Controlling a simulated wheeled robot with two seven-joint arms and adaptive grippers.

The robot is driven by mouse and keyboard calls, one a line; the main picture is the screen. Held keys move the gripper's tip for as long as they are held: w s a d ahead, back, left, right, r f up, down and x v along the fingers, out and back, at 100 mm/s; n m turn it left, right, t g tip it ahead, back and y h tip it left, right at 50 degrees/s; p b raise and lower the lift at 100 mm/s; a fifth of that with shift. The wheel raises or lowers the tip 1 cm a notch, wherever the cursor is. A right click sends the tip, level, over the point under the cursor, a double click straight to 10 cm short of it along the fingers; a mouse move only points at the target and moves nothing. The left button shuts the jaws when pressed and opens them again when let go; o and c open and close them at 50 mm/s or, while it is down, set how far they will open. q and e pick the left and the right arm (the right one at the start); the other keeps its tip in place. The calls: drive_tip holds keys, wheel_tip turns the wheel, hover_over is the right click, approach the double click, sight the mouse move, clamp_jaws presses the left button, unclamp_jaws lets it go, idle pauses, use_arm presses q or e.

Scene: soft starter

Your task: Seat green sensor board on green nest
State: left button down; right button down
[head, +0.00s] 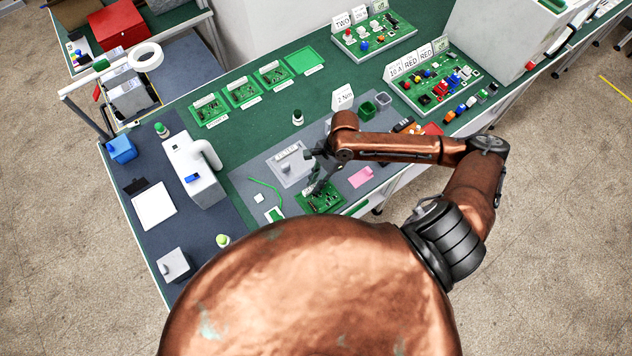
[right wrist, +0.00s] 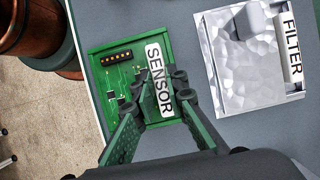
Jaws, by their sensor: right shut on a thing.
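The green sensor board (head: 322,203) is at the front of the grey work area in the head view. In the right wrist view the sensor board (right wrist: 118,75) carries a black connector and an upright white SENSOR label. A green rim (right wrist: 92,62), seemingly the green nest, shows around the board; the board lies over or within it, and I cannot tell if it is fully down. My right gripper (head: 316,188) is directly above the board. In the right wrist view its fingers (right wrist: 160,88) are shut on the board at the SENSOR label. My left gripper is not in view.
The silver FILTER block (right wrist: 250,60) stands just beside the board. A pink pad (head: 361,177) lies to the right. An empty green square (head: 304,61) and several labelled boards (head: 243,92) are at the back. A white machine (head: 193,170) stands left.

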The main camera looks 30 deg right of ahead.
drive_tip(key=shift+f, duration=0.65)
drive_tip(key=c, duration=1.8)
unclamp_jaws()
drive_tip(key=shift+c, duration=0.2)
drive_tip(key=v, duration=1.2)
